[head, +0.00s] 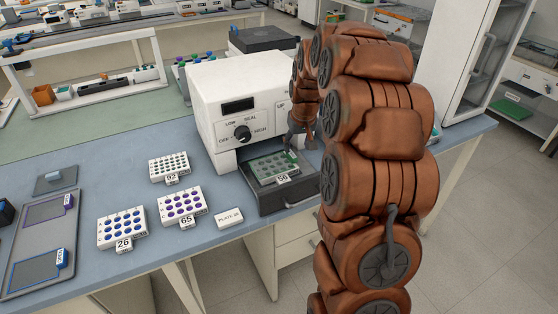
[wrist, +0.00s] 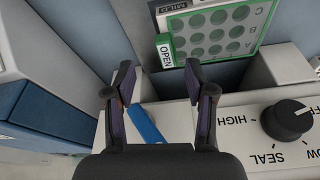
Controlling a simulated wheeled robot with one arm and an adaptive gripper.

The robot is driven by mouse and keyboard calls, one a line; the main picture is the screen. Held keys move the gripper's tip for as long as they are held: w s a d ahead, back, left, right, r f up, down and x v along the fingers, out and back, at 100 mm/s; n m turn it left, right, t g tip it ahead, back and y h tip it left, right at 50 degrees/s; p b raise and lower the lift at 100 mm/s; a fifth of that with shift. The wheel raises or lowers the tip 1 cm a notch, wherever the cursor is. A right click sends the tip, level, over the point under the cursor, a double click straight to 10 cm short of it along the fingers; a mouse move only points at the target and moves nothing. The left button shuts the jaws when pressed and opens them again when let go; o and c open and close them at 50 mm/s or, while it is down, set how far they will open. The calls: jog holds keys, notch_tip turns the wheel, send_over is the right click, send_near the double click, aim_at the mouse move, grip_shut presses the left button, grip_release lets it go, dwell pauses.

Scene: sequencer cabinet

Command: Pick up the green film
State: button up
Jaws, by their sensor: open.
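The green film (head: 276,167) lies over the well plate labelled 56, in the pulled-out dark drawer (head: 291,197) of the white sealer. In the wrist view the film (wrist: 246,14) shows at the top as a green-edged sheet with round wells and the letters A, B and C, beside a small "OPEN" tab (wrist: 166,54). My gripper (wrist: 158,78) is open and empty, with its fingertips just below the tab in that picture; the exact gap is unclear. In the head view my gripper (head: 298,138) is near the film's back right corner, partly hidden by my arm.
The white sealer (head: 215,85) stands close behind the drawer, its knob (head: 242,133) facing out. Plates labelled 92 (head: 168,165), 65 (head: 180,204) and 26 (head: 121,228) stand left on the blue bench, with a "PLATE-IR" label (head: 229,217). A tray (head: 43,240) lies far left.

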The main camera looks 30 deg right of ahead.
aim_at(294, 157)
jog(key=shift+a+p+x, duration=0.15)
jog(key=shift+p+x, duration=0.5)
jog(key=shift+x, duration=0.65)
jog(key=shift+a+p+x, duration=0.15)
jog(key=shift+p+x, duration=0.45)
jog(key=shift+x, duration=0.65)
jog(key=shift+c, duration=0.3)
jog(key=shift+f, duration=0.1)
jog(key=c, duration=0.8)
jog(key=shift+c, duration=0.7)
